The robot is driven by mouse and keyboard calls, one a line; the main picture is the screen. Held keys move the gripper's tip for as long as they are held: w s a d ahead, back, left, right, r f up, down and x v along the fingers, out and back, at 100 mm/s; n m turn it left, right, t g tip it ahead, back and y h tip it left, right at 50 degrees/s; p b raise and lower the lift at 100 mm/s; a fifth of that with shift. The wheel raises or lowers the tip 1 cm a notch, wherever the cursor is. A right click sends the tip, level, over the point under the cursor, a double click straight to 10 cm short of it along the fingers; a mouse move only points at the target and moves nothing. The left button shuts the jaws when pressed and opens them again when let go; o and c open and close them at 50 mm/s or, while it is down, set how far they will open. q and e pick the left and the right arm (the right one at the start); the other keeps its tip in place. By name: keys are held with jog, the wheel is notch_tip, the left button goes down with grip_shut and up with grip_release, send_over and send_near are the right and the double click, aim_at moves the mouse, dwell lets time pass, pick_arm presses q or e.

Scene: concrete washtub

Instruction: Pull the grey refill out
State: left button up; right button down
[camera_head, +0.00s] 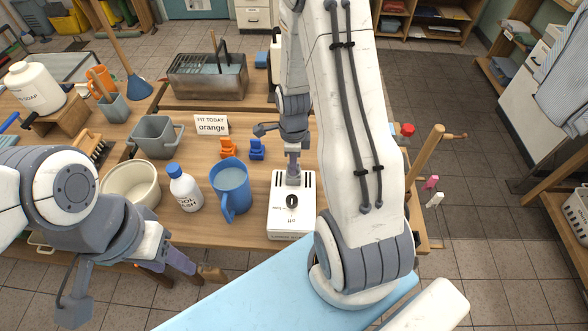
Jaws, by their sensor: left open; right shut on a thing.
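A white box-shaped device (291,222) with a dark round knob and slots stands on the wooden table, near its front edge. My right gripper (293,168) reaches down onto the device's back part and is shut on a grey piece, which looks like the grey refill (293,179). The fingers hide much of it, and I cannot tell how deep it sits. An orange refill (228,149) and a blue refill (257,150) stand behind the device. My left gripper (178,265) is open and empty at the table's front edge, lower left, away from the device.
A blue jug (231,185) stands close left of the device, beside a white bottle (184,190) and a cream bowl (132,185). A sign (211,125) reads "FIT TODAY orange". A metal tub (208,82) stands behind. My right arm covers the table right of the device.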

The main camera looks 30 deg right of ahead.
jog(key=shift+r+p, duration=0.7)
dwell(0.9)
jog(key=shift+r+p, duration=3.05)
jog(key=shift+r, duration=0.4)
